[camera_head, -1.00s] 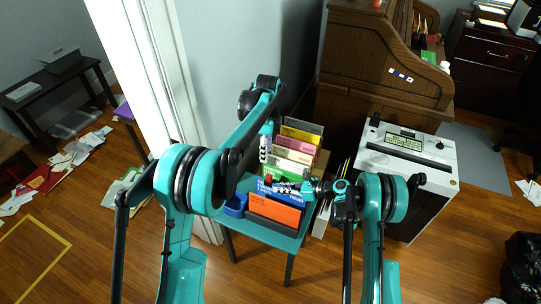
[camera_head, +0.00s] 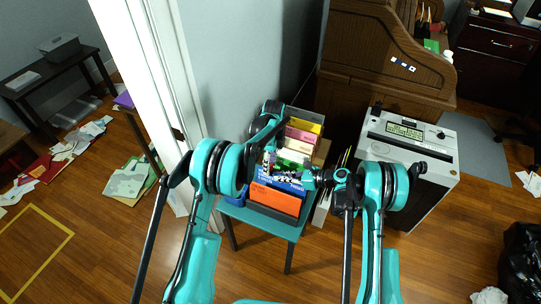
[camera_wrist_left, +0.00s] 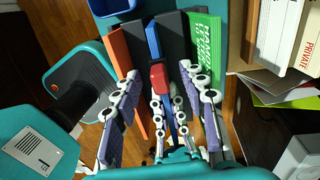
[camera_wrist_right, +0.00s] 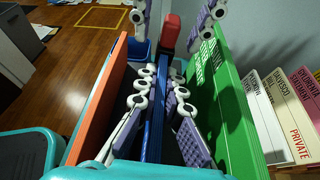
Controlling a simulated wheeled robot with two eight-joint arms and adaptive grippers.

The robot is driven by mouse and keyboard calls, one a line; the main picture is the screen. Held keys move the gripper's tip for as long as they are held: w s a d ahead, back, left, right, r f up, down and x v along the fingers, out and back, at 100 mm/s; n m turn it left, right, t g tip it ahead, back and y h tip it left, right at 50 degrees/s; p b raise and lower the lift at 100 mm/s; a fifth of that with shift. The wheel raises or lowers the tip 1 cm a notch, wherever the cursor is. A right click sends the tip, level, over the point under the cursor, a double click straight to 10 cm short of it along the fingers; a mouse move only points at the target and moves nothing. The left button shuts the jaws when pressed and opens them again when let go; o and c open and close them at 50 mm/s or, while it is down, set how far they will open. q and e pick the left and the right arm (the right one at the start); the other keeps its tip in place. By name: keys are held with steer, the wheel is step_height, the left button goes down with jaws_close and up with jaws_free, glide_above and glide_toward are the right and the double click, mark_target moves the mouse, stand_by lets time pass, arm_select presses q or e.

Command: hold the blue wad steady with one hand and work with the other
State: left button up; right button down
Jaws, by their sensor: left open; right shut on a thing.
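The blue wad (camera_wrist_right: 154,130) is a thin upright slab between a green slab and dark and orange slabs on the small teal table; it also shows in the left wrist view (camera_wrist_left: 153,40). A red block (camera_wrist_left: 157,76) sits at its upper edge. My right gripper (camera_wrist_right: 159,76) is shut on the blue wad. My left gripper (camera_wrist_left: 160,82) is open, its fingers spread on either side of the red block and the wad. In the head view, the arms partly hide the wad. I cannot tell whether the left fingers touch anything.
An orange slab (camera_head: 275,199) and a green slab (camera_wrist_right: 225,95) stand close on both sides. A blue bin (camera_wrist_left: 115,7) sits at the table's end. Labelled folders (camera_head: 301,133) stand behind. A white machine (camera_head: 407,150) is to the right, a white door frame (camera_head: 142,85) to the left.

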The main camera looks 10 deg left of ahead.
arm_select(q)
steer(key=shift+s+f, duration=0.1)
steer(key=shift+f, duration=0.75)
jaws_close()
steer(key=shift+r, duration=1.25)
stand_by(0.3)
steer(key=c, duration=0.8)
jaws_free()
jaws_close()
